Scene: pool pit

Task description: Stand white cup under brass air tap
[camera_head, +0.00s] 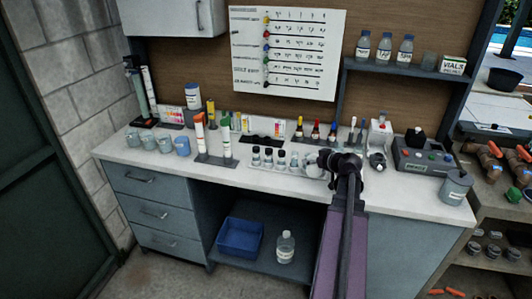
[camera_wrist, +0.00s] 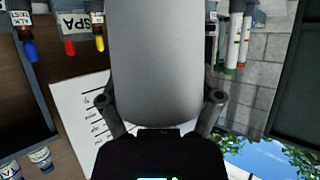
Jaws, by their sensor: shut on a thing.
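A smooth pale grey-white cylinder, which I take for the white cup (camera_wrist: 155,55), fills the middle of the wrist view. My gripper (camera_wrist: 160,100) is shut on it, one finger along each side. In the head view my gripper (camera_head: 336,160) is over the front of the white counter, right of a row of small vials. The cup is mostly hidden or too small to tell there. Brass-coloured valves (camera_head: 487,150) with orange-red handles stand on the right side unit; I cannot tell whether one is the brass air tap.
The counter (camera_head: 225,178) holds grey-blue cups (camera_head: 164,142) at left, orange- and green-capped tubes (camera_head: 213,138), dropper bottles (camera_head: 315,131), a grey meter box (camera_head: 418,154) and a grey lidded canister (camera_head: 455,187). Bottles (camera_head: 383,47) stand on the wall shelf. A blue bin (camera_head: 240,238) sits below.

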